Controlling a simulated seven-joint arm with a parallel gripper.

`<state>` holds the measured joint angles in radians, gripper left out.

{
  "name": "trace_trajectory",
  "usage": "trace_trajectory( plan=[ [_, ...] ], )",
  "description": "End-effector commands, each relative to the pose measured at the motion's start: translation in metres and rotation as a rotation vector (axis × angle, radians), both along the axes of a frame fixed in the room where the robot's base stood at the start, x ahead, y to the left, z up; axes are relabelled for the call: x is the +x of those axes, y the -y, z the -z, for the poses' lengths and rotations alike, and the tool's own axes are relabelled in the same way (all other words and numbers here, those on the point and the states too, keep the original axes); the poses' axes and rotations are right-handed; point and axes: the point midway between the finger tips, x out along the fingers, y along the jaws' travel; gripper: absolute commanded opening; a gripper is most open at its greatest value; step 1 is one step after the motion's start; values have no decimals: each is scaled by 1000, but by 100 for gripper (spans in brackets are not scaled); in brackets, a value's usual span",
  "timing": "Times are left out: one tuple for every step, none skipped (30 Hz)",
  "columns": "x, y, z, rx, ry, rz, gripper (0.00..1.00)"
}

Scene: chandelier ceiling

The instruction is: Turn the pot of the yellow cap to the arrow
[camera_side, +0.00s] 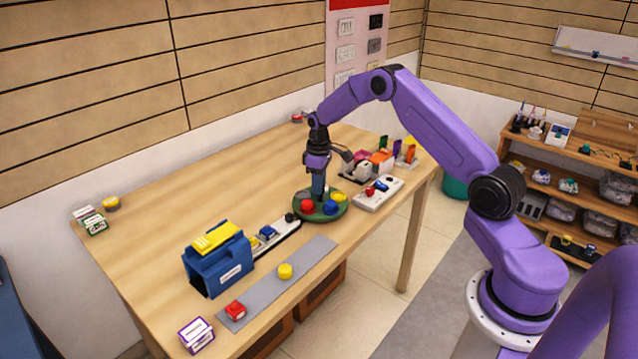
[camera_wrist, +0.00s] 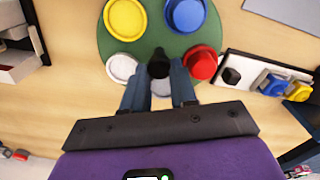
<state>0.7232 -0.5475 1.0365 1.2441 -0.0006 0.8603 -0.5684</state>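A round green turntable (camera_side: 318,218) sits on the table with a black knob (camera_wrist: 158,63) at its centre. Another pale round top (camera_wrist: 161,88) shows partly between my fingers. In the side view the yellow cap (camera_side: 339,197) is at the turntable's right. My gripper (camera_wrist: 159,70) points down over the centre, its fingertips on either side of the knob and apparently touching it. I cannot make out the arrow.
A white panel with coloured parts (camera_side: 379,192) stands right of the turntable, and a strip with switches (camera_side: 272,236) left of it. A blue box (camera_side: 219,263) and a grey mat (camera_side: 270,290) lie nearer the front. The table's left middle is clear.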

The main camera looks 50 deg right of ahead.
Motion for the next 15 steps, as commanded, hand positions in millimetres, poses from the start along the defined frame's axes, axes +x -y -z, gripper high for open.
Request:
trace_trajectory(
  plan=[
    [0,0,0,1,0,0,7],
    [0,0,0,1,0,0,0],
    [0,0,0,1,0,0,0],
    [0,0,0,1,0,0,0],
    [0,0,0,1,0,0,0],
    [0,0,0,1,0,0,0],
    [0,-1,0,1,0,1,0],
    [0,-1,0,1,0,2,0],
    [0,-1,0,1,0,4,0],
    [0,-1,0,1,-1,6,0],
    [0,-1,0,1,-1,9,0],
    [0,-1,0,1,-1,14,0],
    [0,-1,0,1,-1,19,0],
    [0,-1,0,1,-1,24,0],
    [0,-1,0,1,-1,32,0]
  ],
)
